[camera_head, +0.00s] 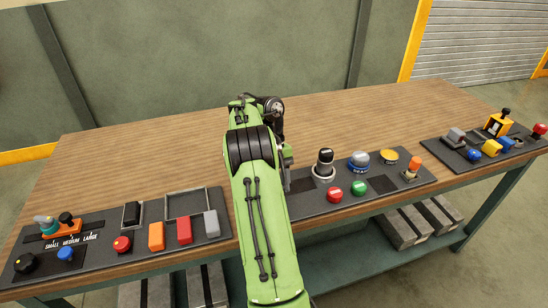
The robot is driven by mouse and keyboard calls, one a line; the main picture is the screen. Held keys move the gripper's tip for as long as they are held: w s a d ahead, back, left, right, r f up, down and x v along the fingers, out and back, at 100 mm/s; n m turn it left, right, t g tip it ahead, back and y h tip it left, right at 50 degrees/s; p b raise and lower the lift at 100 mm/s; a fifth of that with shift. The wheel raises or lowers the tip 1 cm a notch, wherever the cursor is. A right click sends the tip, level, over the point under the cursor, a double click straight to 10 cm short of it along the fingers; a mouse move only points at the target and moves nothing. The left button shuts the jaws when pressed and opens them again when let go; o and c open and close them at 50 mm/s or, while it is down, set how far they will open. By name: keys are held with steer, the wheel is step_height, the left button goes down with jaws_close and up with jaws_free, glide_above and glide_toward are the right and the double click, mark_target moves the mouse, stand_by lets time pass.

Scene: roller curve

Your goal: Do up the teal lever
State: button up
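A small teal lever (44,222) shows at the far left of the table, on the left panel (205,238). It sits at the left end of an orange piece, above the printed words SMALL, MEDIUM and LARGE. It looks low and tilted, but it is too small to tell its exact position. My green arm (264,230) reaches forward over the middle of the table, well to the right of the teal lever. The dark end of my arm is partly hidden behind its own links, and my gripper's fingers cannot be made out.
The left panel also bears a black-knobbed part (66,218), a blue button (66,254), a black dial (25,263) and a red button (122,244). A middle panel (305,206) and a right panel (455,160) hold more controls. The wooden tabletop (150,155) behind the panels is clear.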

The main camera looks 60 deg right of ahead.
steer(key=p+v, duration=1)
steer(key=v, duration=0.4)
steer(key=shift+r, duration=0.15)
steer(key=shift+w, duration=0.1)
